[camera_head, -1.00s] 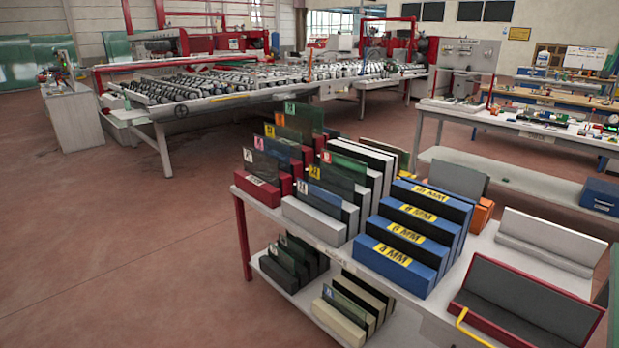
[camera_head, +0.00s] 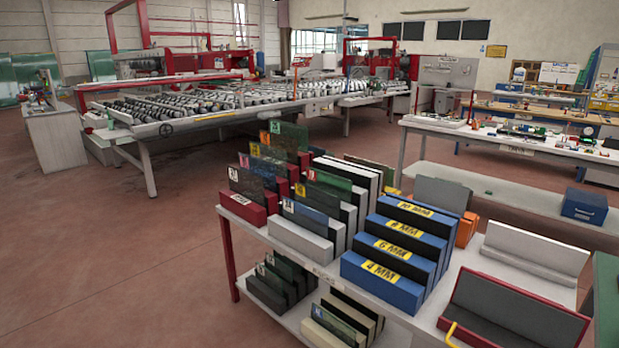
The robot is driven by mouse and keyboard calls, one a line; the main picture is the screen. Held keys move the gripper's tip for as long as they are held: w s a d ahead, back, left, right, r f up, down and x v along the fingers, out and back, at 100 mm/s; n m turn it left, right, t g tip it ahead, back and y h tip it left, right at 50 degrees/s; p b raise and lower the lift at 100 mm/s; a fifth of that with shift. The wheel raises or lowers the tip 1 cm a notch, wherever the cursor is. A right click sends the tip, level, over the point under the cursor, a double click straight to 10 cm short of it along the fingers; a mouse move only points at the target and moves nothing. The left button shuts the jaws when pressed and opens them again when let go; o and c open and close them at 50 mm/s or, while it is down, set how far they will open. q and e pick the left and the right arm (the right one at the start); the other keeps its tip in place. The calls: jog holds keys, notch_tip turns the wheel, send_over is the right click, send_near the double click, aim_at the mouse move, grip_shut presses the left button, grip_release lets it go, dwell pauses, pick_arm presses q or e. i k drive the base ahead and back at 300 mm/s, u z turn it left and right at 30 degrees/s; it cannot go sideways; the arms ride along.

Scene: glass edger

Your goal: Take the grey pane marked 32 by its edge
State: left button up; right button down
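Several upright panes with small number tags stand in the slots of a rack on the upper shelf of a cart (camera_head: 278,237). A dark grey-green pane (camera_head: 252,185) stands at the front left, behind a red block, with a white tag at its upper left corner. The tag may read 32, but it is too small to be sure. Other tagged panes (camera_head: 290,136) stand behind it and to its right, partly overlapping. The lower parts of the panes are hidden by the blocks. Neither of my grippers is in view.
Blue blocks marked in MM (camera_head: 382,279) stand right of the panes. More panes stand on the lower shelf (camera_head: 290,318). A red-edged tray (camera_head: 515,312) lies at the cart's right. A roller machine (camera_head: 215,108) stands behind. The floor (camera_head: 130,270) left of the cart is clear.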

aim_at(329, 204)
jog(key=u, duration=0.35)
jog(key=i, duration=0.4)
jog(key=u, duration=1)
jog(key=i, duration=1.8)
jog(key=z, duration=0.7)
